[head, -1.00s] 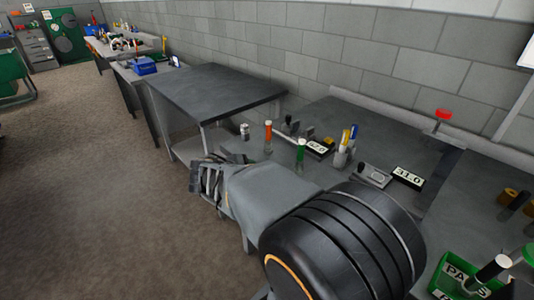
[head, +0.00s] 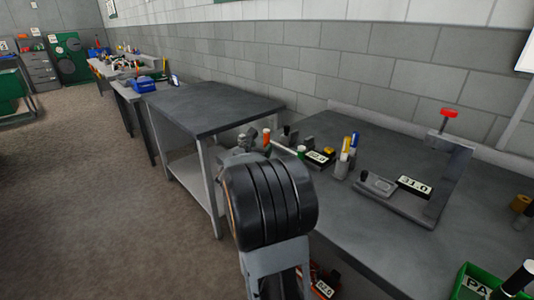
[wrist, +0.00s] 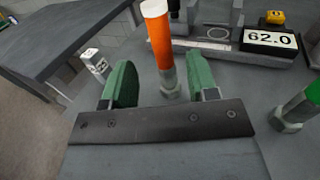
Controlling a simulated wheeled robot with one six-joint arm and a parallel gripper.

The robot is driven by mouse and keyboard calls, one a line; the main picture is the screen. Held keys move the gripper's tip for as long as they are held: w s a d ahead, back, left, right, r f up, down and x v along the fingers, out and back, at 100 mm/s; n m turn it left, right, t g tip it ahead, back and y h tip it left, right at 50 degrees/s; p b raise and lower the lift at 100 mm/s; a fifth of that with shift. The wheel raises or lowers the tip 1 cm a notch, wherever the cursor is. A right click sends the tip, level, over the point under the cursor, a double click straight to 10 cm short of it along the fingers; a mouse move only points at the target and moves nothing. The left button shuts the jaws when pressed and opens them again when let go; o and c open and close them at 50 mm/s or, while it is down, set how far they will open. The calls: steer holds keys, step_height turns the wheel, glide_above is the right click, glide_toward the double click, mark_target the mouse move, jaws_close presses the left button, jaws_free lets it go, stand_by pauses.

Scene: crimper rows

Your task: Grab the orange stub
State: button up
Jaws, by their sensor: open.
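The orange stub (wrist: 158,38) stands upright on the grey bench in the wrist view, with a white top and a metal hex foot. It also shows in the head view (head: 266,137), partly hidden behind my arm. My gripper (wrist: 163,80) is open and empty. Its two green pads appear on either side of the stub's lower part, with the stub apparently just beyond them. I cannot tell whether the stub is fully between the pads. In the head view my arm mostly hides the gripper.
A green-topped stub (wrist: 300,105) stands to the right. A block marked 62.0 (wrist: 270,40) lies behind it. A small white labelled piece (wrist: 95,60) is to the left. A fixture with a red knob (head: 449,113) stands farther right. The neighbouring dark table (head: 208,105) is clear.

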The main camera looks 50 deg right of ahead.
mark_target(265, 143)
steer(key=shift+x, duration=3.35)
steer(key=shift+s+r, duration=0.15)
steer(key=shift+c, duration=0.2)
jaws_close()
